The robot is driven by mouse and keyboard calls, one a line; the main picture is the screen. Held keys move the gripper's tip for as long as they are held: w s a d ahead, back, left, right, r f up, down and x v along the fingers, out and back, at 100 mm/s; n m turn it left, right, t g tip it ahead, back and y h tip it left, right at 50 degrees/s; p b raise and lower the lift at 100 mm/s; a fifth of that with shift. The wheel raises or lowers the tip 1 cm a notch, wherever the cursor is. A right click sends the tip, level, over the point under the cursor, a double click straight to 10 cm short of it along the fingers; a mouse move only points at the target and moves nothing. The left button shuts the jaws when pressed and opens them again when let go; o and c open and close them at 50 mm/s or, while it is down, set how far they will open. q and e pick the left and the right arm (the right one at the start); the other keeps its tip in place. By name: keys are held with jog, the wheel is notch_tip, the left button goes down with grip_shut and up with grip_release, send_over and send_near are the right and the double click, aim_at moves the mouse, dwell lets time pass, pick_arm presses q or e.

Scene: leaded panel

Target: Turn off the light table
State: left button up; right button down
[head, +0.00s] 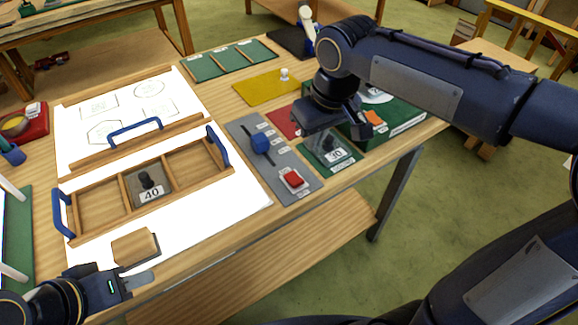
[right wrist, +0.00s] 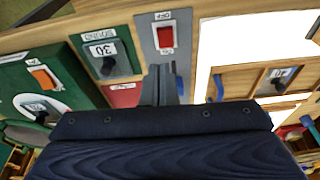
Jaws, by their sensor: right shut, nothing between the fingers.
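The light table's white surface (head: 222,202) is bright. Beside its right edge is a grey control panel (head: 273,180) with a red switch (head: 293,179) and a blue lever or knob (head: 261,144). In the right wrist view the red switch (right wrist: 165,38) sits above the fingertips, with an OFF label at its top. My right gripper (right wrist: 161,72) is shut and empty, apart from the switch.
A wooden divided tray (head: 108,184) with blue handles lies on the light table, holding a block marked 40. A wooden block (head: 135,247) lies near my left gripper.

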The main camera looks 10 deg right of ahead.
jog(key=shift+w+a+n, duration=0.3)
jog(key=shift+w+a, duration=0.7)
jog(key=shift+w, duration=0.1)
send_over(296, 179)
jog(key=f, duration=1.2)
jog(key=shift+s+d+f, duration=0.1)
jog(key=shift+s+f, duration=0.15)
jog(key=shift+s, duration=0.05)
jog(key=shift+s+f, duration=0.1)
jog(key=shift+f, duration=0.5)
